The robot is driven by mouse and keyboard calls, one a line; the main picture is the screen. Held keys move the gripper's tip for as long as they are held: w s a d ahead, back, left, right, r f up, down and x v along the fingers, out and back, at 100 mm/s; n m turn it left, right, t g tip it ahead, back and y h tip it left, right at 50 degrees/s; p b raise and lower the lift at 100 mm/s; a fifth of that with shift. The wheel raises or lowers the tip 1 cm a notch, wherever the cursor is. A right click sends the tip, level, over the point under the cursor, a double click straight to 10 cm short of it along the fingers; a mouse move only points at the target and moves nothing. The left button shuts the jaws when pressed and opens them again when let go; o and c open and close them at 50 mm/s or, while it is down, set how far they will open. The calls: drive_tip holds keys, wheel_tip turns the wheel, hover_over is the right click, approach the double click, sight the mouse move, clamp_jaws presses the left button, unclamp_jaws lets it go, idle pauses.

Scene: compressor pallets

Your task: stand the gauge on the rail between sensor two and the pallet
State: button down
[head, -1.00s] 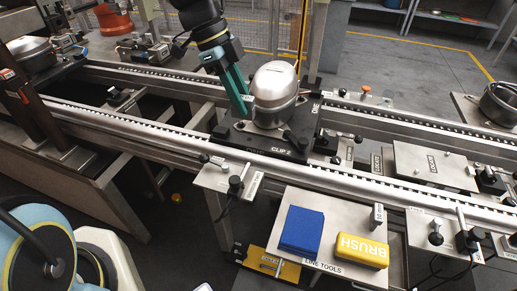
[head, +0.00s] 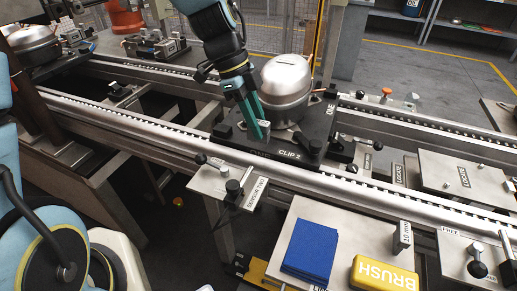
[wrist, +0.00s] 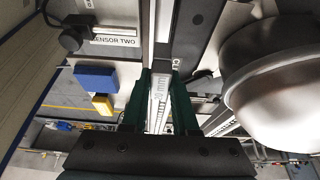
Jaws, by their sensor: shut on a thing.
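My gripper (head: 257,132) is shut on the gauge, a narrow silver block (wrist: 158,98) with a "mm" label whose first digit is hard to read. In the head view the fingers mostly hide it. They point down at the near-left edge of the dark pallet (head: 313,143), marked "CLIP 2". Sensor two (head: 233,187) is a dark knob on a labelled bracket on the near side of the front rail (head: 150,134). In the wrist view, sensor two (wrist: 74,34) is left of the gauge and the pallet (wrist: 196,28) is right. I cannot tell whether the gauge touches the rail.
A silver compressor (head: 287,85) stands on the pallet close beside my fingers. A locating plate (head: 462,175) lies between the rails at right.

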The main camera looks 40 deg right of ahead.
drive_tip(key=shift+f+p, duration=0.45)
drive_tip(key=shift+f, duration=2.7)
drive_tip(key=shift+f, duration=0.2)
drive_tip(key=c, duration=0.7)
unclamp_jaws()
drive_tip(key=shift+r, duration=0.1)
